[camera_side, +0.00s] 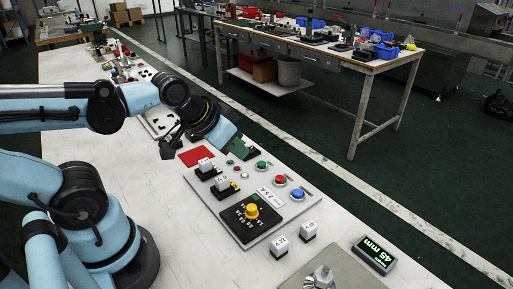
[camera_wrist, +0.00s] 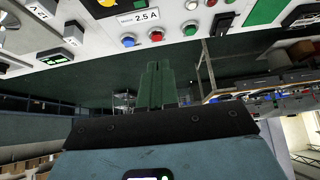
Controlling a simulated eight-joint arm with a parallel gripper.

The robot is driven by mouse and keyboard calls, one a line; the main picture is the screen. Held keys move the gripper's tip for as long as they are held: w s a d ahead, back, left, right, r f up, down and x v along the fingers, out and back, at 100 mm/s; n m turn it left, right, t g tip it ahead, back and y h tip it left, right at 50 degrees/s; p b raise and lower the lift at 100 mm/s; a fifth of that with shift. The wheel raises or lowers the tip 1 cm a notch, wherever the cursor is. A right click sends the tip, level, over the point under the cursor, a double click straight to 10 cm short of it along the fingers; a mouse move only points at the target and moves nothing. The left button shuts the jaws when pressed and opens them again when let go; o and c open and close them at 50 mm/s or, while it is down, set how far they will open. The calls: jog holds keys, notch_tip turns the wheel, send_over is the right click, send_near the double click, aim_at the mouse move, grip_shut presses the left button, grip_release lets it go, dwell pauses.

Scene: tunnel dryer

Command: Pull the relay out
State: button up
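A white relay (camera_side: 206,165) sits upright in a black socket on the grey control panel (camera_side: 275,207) in the side view. A second white relay (camera_side: 222,183) sits in another socket just in front of it. In the wrist view two white relays, one at the edge (camera_wrist: 40,10) and one lower (camera_wrist: 73,35), show at upper left. Two loose white relays, one left (camera_side: 279,247) and one right (camera_side: 308,230), stand on the table before the panel.
The panel carries a yellow knob (camera_side: 252,211), a red button (camera_side: 279,180), a blue button (camera_side: 297,194), a green button (camera_side: 261,165) and a 2.5 A label (camera_wrist: 140,16). A red mat (camera_side: 196,156) lies behind. A 45 mm display (camera_side: 374,254) stands at front right.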

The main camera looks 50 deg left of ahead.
aim_at(222, 178)
jog(key=o, duration=0.5)
jog(key=shift+a+g, duration=0.25)
jog(key=shift+g, duration=0.05)
jog(key=shift+c, duration=0.2)
jog(key=o, duration=0.5)
jog(key=a+g, duration=0.1)
jog(key=g, duration=0.1)
jog(key=a+g, duration=0.2)
jog(key=shift+s+a+r+g, duration=0.2)
jog(key=shift+s+g, duration=0.2)
jog(key=shift+g, duration=0.9)
jog(key=shift+s+a+f, duration=0.1)
jog(key=shift+a+f, duration=0.1)
jog(key=shift+f, duration=1.75)
jog(key=shift+s+a+f, duration=0.1)
jog(key=shift+a+f, duration=0.05)
jog(key=shift+f, duration=1.85)
jog(key=shift+s+a+f, duration=0.1)
jog(key=shift+a+f, duration=0.1)
jog(key=shift+f, duration=1.75)
jog(key=c, duration=0.6)
jog(key=o, duration=0.6)
